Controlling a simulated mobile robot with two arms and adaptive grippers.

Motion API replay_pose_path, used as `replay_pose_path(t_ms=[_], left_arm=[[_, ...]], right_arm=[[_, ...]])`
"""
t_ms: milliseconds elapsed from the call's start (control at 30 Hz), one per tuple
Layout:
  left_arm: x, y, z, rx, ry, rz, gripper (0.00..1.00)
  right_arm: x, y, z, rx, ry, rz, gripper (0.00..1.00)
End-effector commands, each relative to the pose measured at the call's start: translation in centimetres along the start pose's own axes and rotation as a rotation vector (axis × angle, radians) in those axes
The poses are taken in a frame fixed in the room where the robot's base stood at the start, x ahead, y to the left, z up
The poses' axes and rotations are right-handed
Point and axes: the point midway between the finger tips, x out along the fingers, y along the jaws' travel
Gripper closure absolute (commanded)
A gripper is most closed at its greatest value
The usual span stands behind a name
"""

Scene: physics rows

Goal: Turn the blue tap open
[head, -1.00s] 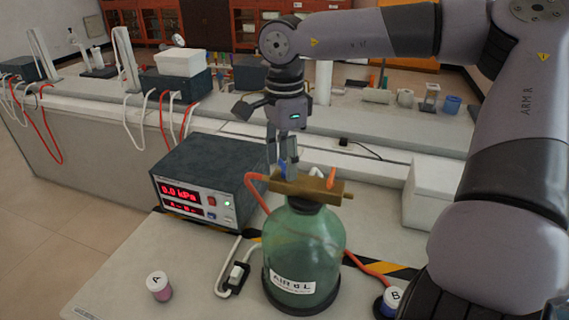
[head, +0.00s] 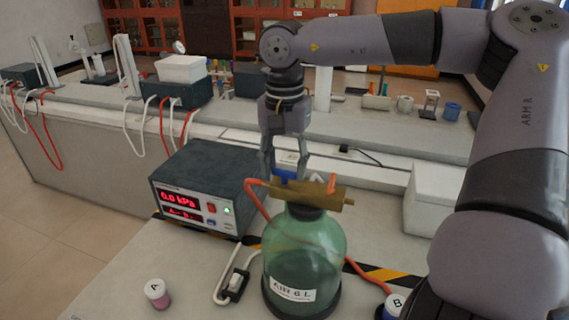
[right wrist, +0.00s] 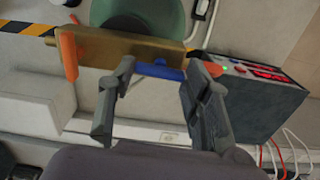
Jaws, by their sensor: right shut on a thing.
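The blue tap (head: 285,175) sits on the brass manifold (head: 318,195) on top of the green glass bottle (head: 305,262). My right gripper (head: 284,168) reaches down from above, with a finger at each end of the blue handle. In the right wrist view the blue tap (right wrist: 160,71) lies between the two fingertips (right wrist: 159,72), its handle roughly in line with the brass body. An orange tap (head: 332,183) stands at the manifold's right side and also shows in the right wrist view (right wrist: 68,55). My left gripper is not in view.
A gauge box (head: 205,185) reading 0.0 kPa stands left of the bottle, joined by an orange hose. A white box (head: 432,200) stands at the right. Jars A (head: 157,293) and B (head: 393,306) are in front. Bench space between jar A and the bottle holds a switch (head: 236,284).

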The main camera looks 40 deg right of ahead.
Motion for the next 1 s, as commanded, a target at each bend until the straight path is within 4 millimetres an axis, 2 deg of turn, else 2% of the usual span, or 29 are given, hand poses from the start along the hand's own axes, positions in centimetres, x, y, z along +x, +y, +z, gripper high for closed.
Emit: replay_pose_path(t_ms=[667,700,1000], left_arm=[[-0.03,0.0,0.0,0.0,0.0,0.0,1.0],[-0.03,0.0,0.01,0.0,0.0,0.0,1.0],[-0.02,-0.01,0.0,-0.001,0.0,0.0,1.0]], right_arm=[[-0.12,-0.07,-0.03,-0.066,0.002,-0.003,0.83],[-0.12,-0.07,-0.03,-0.066,0.002,-0.003,0.55],[-0.05,-0.03,0.0,-0.065,0.001,-0.001,0.35]])
